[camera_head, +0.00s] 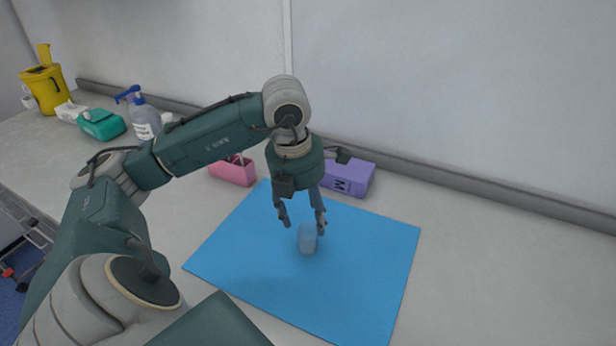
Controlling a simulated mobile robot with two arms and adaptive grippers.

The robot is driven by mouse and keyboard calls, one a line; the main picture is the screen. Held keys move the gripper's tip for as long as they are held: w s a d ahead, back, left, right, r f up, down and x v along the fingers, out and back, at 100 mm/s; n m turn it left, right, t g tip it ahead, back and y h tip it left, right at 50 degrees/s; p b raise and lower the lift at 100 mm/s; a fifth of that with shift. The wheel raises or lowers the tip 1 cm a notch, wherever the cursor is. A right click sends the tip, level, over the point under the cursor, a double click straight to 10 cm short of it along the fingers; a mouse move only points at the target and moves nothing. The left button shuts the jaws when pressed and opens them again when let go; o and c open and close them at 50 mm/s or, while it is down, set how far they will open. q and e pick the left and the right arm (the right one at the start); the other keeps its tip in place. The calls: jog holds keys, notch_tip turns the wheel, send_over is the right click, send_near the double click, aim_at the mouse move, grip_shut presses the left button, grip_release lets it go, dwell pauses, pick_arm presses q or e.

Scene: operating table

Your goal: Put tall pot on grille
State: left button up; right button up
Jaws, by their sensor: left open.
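A small translucent blue-grey pot (307,240) stands upright on the blue mat (350,280). I take it for the tall pot. My left gripper (303,222) points down just above and around the top of the pot. Its fingers are open, one to the left and one near the pot's right upper edge; I cannot tell whether that one touches. I cannot make out a grille in this view. My right gripper is not in view.
Behind the mat are a pink box (232,171) and a purple box (348,178). Bottles (145,120), a teal pack (101,124) and a yellow bin (45,85) stand at the back left. The mat's front and the counter to its right are clear.

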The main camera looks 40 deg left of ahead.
aim_at(308, 237)
pick_arm(q)
notch_tip(308, 237, down, 3)
jog(key=shift+w+r, duration=0.1)
jog(key=shift+w, duration=0.05)
notch_tip(308, 237, down, 4)
jog(key=shift+f+p, duration=0.1)
jog(key=shift+p, duration=0.95)
jog(key=shift+f, duration=0.55)
jog(key=c, duration=1.3)
jog(key=shift+c, duration=0.2)
jog(key=shift+r, duration=0.1)
